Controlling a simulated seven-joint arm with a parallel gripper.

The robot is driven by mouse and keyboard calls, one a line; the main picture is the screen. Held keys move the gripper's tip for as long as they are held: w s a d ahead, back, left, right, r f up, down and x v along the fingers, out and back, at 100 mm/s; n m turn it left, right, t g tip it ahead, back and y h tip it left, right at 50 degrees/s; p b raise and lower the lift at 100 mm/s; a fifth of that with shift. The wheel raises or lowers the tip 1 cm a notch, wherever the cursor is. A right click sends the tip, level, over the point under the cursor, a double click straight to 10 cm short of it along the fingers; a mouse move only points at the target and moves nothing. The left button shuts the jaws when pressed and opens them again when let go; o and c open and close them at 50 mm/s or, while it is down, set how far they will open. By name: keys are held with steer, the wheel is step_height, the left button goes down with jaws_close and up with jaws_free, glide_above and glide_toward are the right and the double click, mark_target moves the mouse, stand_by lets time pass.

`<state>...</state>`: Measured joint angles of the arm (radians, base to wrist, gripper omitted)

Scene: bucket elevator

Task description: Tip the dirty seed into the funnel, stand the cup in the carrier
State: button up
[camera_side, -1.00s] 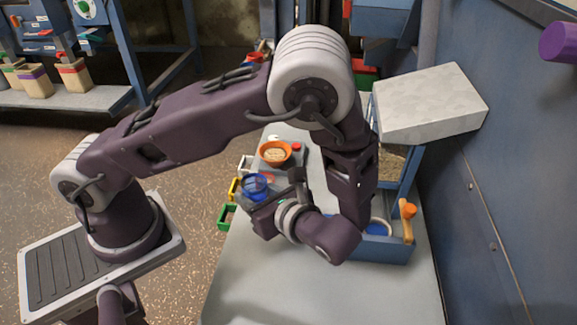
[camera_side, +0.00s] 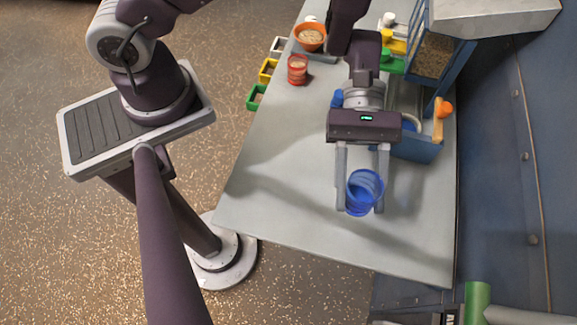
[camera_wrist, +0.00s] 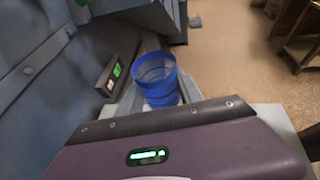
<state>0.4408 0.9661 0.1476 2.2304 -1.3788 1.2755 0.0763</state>
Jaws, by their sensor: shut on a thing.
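A translucent blue cup (camera_side: 364,191) is between the two fingers of my gripper (camera_side: 362,200), which is shut on it. The cup is tilted, its mouth turned partly toward the side camera. No seed shows inside it. The cup also shows in the wrist view (camera_wrist: 158,82), beyond the gripper body. My gripper is over the front part of the grey table, apart from the other objects. A blue frame (camera_side: 418,150) with an orange handle (camera_side: 439,120) stands behind and right of the gripper, partly hidden by it. I cannot tell for sure which object is the funnel or the carrier.
An orange bowl (camera_side: 311,36) of pale seed stands at the back left of the table (camera_side: 270,190), with a red cup (camera_side: 297,70) in front. Yellow (camera_side: 268,70) and green (camera_side: 257,96) bins line the left edge. A blue wall (camera_side: 505,170) bounds the right. The table front is clear.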

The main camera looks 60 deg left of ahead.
steer(key=w+a+f+n+t, duration=0.1)
steer(key=w+a+n+t, duration=0.2)
steer(key=w, duration=0.5)
steer(key=w+a+f+n+t, duration=0.1)
steer(key=w+a+n+t, duration=0.3)
steer(key=w+n+t, duration=0.2)
steer(key=w+a+f+n+t, duration=0.1)
steer(key=w+a+n+t, duration=0.3)
steer(key=w, duration=0.6)
steer(key=shift+w+a+f+n+t+y, duration=0.1)
steer(key=shift+f+n+t+y, duration=0.15)
steer(key=shift+t, duration=0.35)
steer(key=shift+w+a+f+n+t+y, duration=0.1)
steer(key=shift+n+t, duration=0.25)
steer(key=shift+t, duration=0.25)
steer(key=shift+w+f, duration=0.2)
steer(key=shift+f, duration=1.15)
steer(key=shift+w+f, duration=0.2)
steer(key=shift+f, duration=1.3)
steer(key=shift+s+a, duration=0.1)
steer(key=shift+a, duration=0.05)
steer(key=shift+f, duration=0.2)
steer(key=shift+f, duration=0.45)
steer(key=shift+f, duration=0.25)
